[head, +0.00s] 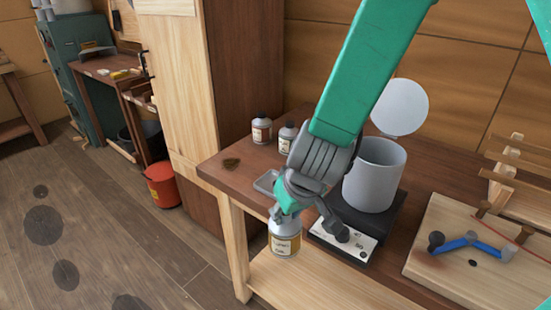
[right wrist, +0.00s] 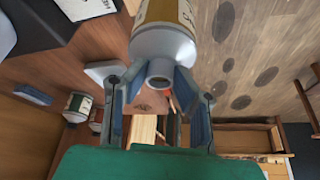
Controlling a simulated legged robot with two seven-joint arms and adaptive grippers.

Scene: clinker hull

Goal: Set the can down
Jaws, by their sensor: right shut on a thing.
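The can (head: 285,239) is silver-grey with a tan label and a narrower neck. It hangs below my right gripper (head: 285,208), upright in the head view, and overlaps the front edge of the workbench (head: 222,172). My right gripper is shut on its neck. In the right wrist view the can (right wrist: 165,42) shows its shoulder and round mouth between the two fingers (right wrist: 155,95). I cannot tell the can's exact height over the lower shelf (head: 300,280). My left gripper is not in view.
Two similar bottles (head: 262,130) (head: 287,138) stand at the back of the bench. A small grey tray (head: 266,183) lies near its front. A grey pot (head: 374,176) stands on a black heater (head: 398,210). A board (head: 440,275) carries a blue-handled tool (head: 462,242). A red bucket (head: 163,186) stands on the floor.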

